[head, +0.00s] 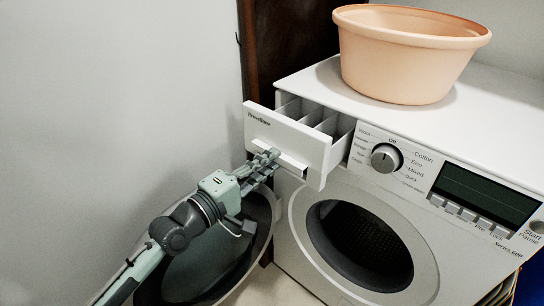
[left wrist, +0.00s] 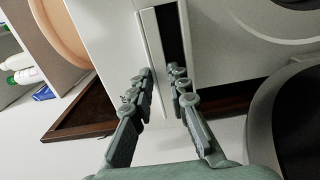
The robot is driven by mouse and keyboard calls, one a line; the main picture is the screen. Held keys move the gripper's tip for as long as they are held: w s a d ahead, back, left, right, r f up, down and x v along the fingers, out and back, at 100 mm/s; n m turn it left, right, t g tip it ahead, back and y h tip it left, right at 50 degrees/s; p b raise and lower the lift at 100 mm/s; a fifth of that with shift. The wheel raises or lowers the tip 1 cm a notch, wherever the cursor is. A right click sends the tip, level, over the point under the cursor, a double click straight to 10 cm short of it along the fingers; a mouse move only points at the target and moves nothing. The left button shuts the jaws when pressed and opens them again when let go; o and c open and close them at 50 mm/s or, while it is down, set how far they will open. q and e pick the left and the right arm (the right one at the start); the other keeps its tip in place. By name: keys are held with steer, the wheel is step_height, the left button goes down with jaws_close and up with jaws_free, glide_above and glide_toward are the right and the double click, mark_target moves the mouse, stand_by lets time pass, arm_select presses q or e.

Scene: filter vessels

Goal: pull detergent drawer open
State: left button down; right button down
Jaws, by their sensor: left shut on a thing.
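The white detergent drawer (head: 290,138) stands out from the upper left of the washing machine's front, and its divided compartments show from above. My left gripper (head: 268,160) is at the handle (head: 278,157) on the lower part of the drawer front and is shut on it. In the left wrist view my left gripper (left wrist: 161,76) has its fingers on either side of the drawer's pale handle edge (left wrist: 154,50); the exact contact is partly hidden by the fingers. My right gripper is in neither view.
The round washer door (head: 215,262) hangs open below my left arm. A peach basin (head: 410,55) stands on the washing machine (head: 440,115). The dial (head: 386,158) is right of the drawer. A grey wall is close on the left.

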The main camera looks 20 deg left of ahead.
arm_select(q)
steer(key=shift+w+f, duration=0.1)
steer(key=shift+f, duration=0.3)
steer(key=c, duration=1.6)
jaws_free()
steer(key=shift+o, duration=0.3)
steer(key=shift+r, duration=0.1)
steer(key=v, duration=1.2)
steer(key=shift+r, duration=0.1)
